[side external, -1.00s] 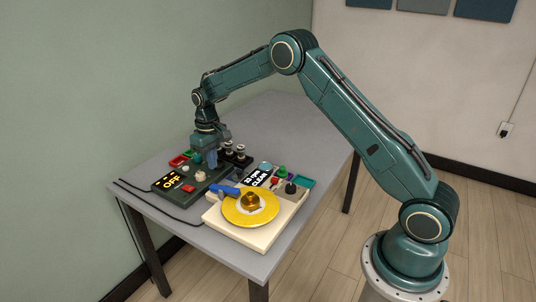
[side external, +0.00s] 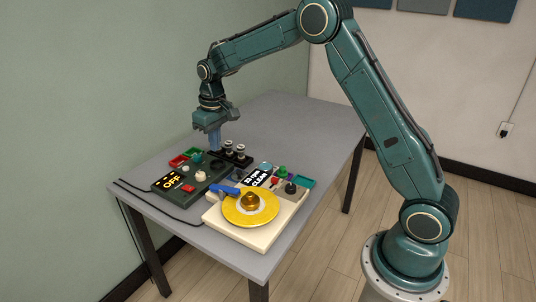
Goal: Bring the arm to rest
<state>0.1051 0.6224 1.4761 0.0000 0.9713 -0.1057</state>
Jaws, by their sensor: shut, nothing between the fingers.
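My gripper (side external: 214,140) is shut and empty. It points down, above the back part of a dark green control box (side external: 190,190) on the table. The box has a display (side external: 171,180) that reads "OFF" in yellow letters, and red and pale knobs on top. The fingertips look apart from the box, with its dark round knob just below them.
A cream turntable-like device (side external: 240,233) with a yellow disc (side external: 250,209) and a blue part (side external: 226,190) stands at the front of the grey table (side external: 280,120). Small red and green trays and dark posts (side external: 238,152) stand close by. The table's back is clear.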

